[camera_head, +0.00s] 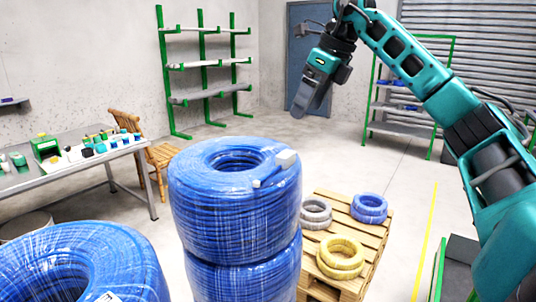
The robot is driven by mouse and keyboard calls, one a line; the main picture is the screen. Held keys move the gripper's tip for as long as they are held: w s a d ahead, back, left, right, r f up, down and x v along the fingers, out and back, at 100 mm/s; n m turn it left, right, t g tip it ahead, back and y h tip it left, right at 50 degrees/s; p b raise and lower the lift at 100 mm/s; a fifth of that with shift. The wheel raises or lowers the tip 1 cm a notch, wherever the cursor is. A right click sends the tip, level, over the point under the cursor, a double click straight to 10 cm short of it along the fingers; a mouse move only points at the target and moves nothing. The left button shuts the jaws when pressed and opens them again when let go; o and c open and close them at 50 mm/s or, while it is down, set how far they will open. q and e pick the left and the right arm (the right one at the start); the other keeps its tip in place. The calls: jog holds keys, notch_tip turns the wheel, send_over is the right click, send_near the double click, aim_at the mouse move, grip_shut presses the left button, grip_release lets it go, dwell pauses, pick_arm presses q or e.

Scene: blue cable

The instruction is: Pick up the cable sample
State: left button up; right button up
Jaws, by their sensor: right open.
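A tall stack of blue cable coils (215,215) wrapped in clear film stands in the middle of the head view. My right gripper (301,108) hangs from the arm on the right, above and behind the stack in the picture. It is open and empty, apart from the coils, with its fingers pointing down. My left gripper is out of view.
Another blue coil (135,262) stands at the lower left. A wooden pallet (375,245) at right holds a yellow coil (340,257), a grey coil and a small blue coil. A cluttered table (80,165) and chair stand left. Green racks stand at the back; the floor between is clear.

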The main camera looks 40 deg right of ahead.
send_near(286, 153)
notch_tip(286, 153, down, 3)
jog(key=x, duration=0.2)
jog(key=w+b+x, duration=0.1)
jog(key=x, duration=0.2)
jog(key=shift+a+r, duration=0.1)
jog(key=shift+r, duration=0.15)
jog(key=shift+w+f, duration=0.2)
jog(key=shift+f, duration=0.15)
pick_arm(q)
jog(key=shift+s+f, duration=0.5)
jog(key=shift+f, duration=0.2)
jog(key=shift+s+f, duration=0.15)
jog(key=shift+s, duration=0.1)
pick_arm(e)
jog(key=c, duration=1.2)
jog(key=shift+o, duration=0.2)
jog(key=shift+r, duration=0.1)
